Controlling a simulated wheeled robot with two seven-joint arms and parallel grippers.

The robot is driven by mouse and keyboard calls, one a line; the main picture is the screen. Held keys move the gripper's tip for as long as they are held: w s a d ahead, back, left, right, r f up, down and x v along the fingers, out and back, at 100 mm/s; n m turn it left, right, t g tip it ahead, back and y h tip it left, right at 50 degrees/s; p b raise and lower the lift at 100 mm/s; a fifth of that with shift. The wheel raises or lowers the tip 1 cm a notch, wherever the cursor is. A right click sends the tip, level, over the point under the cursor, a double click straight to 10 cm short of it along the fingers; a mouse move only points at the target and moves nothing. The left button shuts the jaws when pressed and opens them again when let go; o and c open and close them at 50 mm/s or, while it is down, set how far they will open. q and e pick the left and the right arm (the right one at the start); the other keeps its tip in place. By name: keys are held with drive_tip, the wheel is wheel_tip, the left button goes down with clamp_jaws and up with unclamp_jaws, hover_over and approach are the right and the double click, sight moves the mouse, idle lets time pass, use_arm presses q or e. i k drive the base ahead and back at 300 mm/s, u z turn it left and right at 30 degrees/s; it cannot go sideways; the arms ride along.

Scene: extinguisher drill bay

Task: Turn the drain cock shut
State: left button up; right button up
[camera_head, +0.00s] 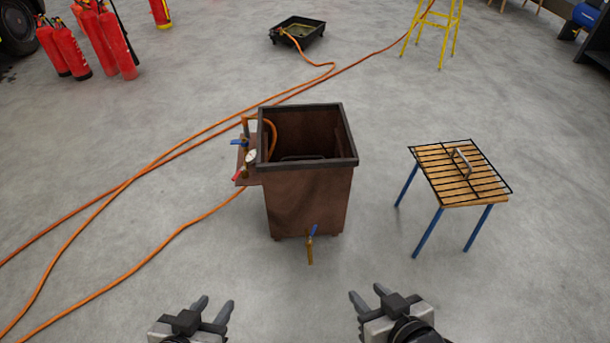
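A brown open-topped tank (310,200) stands on the concrete floor in the middle of the head view. The drain cock (310,254) sticks out low on its front face, with a brass body and a blue lever (313,231). The lever looks roughly upright, in line with the brass body; I cannot tell its exact angle. My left gripper (213,306) is open and empty at the bottom left, apart from the tank. My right gripper (369,294) is open and empty, below and right of the cock, not touching it.
A gauge (251,157) and a blue-handled valve (240,142) sit on the tank's left side. Orange hoses (150,256) cross the floor at left. A slatted table (474,193) with blue legs and a wire grid stands right. The floor before the tank is clear.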

sight(315, 227)
drive_tip(key=k, duration=1)
drive_tip(key=u, duration=1.3)
drive_tip(key=i, duration=1.95)
drive_tip(key=z, duration=0.8)
drive_tip(key=i, duration=1)
drive_tip(key=z, duration=1.5)
drive_tip(key=i, duration=0.15)
drive_tip(key=u, duration=0.1)
